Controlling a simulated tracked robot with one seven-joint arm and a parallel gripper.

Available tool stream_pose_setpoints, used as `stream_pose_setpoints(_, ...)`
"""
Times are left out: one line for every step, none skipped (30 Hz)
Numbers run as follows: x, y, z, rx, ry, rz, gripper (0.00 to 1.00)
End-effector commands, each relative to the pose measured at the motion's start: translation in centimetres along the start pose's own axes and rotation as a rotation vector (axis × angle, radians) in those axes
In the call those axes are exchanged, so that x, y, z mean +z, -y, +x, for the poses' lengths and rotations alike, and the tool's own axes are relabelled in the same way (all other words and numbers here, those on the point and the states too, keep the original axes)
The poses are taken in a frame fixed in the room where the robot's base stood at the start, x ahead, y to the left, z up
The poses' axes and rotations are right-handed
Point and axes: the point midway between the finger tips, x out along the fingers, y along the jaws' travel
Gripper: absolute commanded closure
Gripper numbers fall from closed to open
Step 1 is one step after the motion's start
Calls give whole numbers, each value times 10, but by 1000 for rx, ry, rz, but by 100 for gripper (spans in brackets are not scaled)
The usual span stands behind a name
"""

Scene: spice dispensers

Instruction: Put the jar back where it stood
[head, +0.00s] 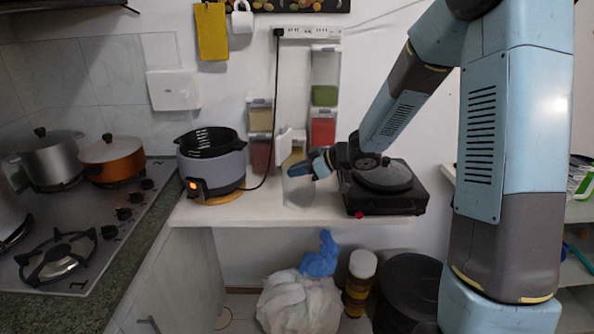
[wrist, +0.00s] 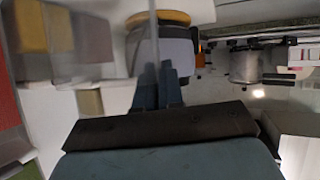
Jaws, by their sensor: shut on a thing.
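The jar (head: 298,191) is a pale, see-through container, seen in the head view just above or on the white counter (head: 245,212), between the grey cooker and the black hotplate. Whether its base touches the counter I cannot tell. My gripper (head: 316,166) is shut on the jar's upper part, reaching in from the right. In the wrist view my fingers (wrist: 158,84) are close together, with a blurred see-through surface in front of them. Coloured spice dispensers (head: 322,128) hang on the wall behind, holding green, red and yellowish contents; a white holder (head: 290,141) is beside them.
The grey cooker (head: 211,165) stands left of the jar, with a black cable running up to a power strip (head: 307,32). The black hotplate with a lidded pan (head: 383,178) is close on the right. The counter's front edge is near the jar.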

Motion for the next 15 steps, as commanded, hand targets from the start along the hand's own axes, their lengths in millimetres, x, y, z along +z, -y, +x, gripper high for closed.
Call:
stream_pose_setpoints(1, 0, 1, 0, 0, 0, 100)
stream_pose_setpoints(2, 0, 1, 0, 0, 0, 92)
stream_pose_setpoints(1, 0, 1, 0, 0, 0, 88)
stream_pose_setpoints(1, 0, 0, 0, 0, 0, 85)
stream_pose_setpoints(1, 0, 0, 0, 0, 0, 82)
stream_pose_setpoints(1, 0, 0, 0, 0, 0, 79)
stream_pose_setpoints(1, 0, 0, 0, 0, 0, 76)
stream_pose_setpoints(1, 0, 0, 0, 0, 0, 73)
stream_pose_setpoints(1, 0, 0, 0, 0, 0, 69)
stream_pose_setpoints(1, 0, 0, 0, 0, 0, 67)
stream_pose_setpoints(1, 0, 0, 0, 0, 1, 67)
stream_pose_setpoints(1, 0, 0, 1, 0, 1, 67)
stream_pose_setpoints(1, 0, 0, 1, 0, 1, 67)
stream_pose_setpoints(1, 0, 0, 1, 0, 1, 67)
stream_pose_setpoints(1, 0, 0, 1, 0, 1, 67)
